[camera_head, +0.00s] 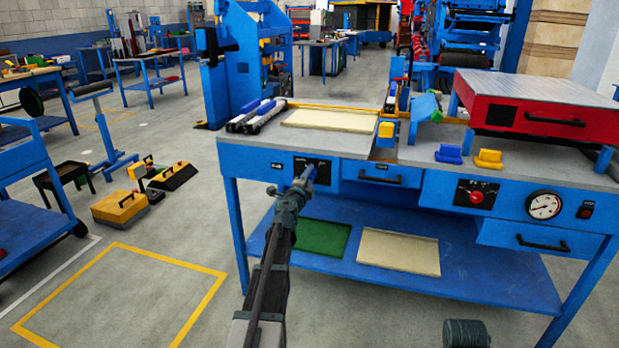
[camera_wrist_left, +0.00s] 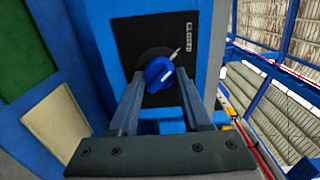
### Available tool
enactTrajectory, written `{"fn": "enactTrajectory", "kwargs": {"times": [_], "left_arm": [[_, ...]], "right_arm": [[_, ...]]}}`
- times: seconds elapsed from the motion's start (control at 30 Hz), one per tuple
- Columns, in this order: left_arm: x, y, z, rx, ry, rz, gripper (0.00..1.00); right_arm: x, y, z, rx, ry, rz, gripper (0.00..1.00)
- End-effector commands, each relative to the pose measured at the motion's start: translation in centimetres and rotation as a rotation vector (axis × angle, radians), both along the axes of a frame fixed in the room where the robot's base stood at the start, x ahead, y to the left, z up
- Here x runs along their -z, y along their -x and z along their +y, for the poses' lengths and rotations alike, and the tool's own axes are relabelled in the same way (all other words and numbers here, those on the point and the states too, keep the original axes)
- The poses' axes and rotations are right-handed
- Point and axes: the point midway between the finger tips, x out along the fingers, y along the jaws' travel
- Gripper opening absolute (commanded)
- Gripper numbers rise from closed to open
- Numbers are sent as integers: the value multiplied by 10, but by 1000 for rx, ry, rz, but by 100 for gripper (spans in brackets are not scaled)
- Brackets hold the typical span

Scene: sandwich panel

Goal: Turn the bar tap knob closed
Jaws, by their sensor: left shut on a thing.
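The blue bar tap knob (camera_wrist_left: 158,73) sits on a black plate (camera_wrist_left: 182,32) with a white CLOSED label (camera_wrist_left: 190,38). In the wrist view its white pointer is aimed up and right, roughly toward that label. The fingers of my left gripper (camera_wrist_left: 157,88) lie on either side of the knob, shut on it. In the head view my left gripper (camera_head: 303,182) reaches the black plate (camera_head: 322,165) on the bench's front left, and it partly covers the knob.
The blue bench (camera_head: 265,163) has a drawer handle (camera_head: 380,178) right of the plate, then a red button (camera_head: 476,197) and a gauge (camera_head: 543,205). A lower shelf (camera_head: 470,282) holds a green and a cream panel. Floor at the left is clear inside a yellow outline.

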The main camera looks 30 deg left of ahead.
Motion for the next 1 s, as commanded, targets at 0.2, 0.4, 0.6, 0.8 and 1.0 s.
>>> {"fn": "enactTrajectory", "kwargs": {"times": [0.2,0.4,0.6,0.8,1.0], "left_arm": [[0,1,0,-1,14,-3,0],[0,1,0,-1,14,-3,0],[0,1,0,-1,13,-3,70],[0,0,0,-1,12,-3,78],[0,2,0,0,12,-3,78]], "right_arm": [[0,0,0,0,0,0,50],[0,0,0,0,0,0,50],[0,0,0,0,0,0,50],[0,0,0,0,0,0,50],[0,0,0,0,0,0,50]]}}
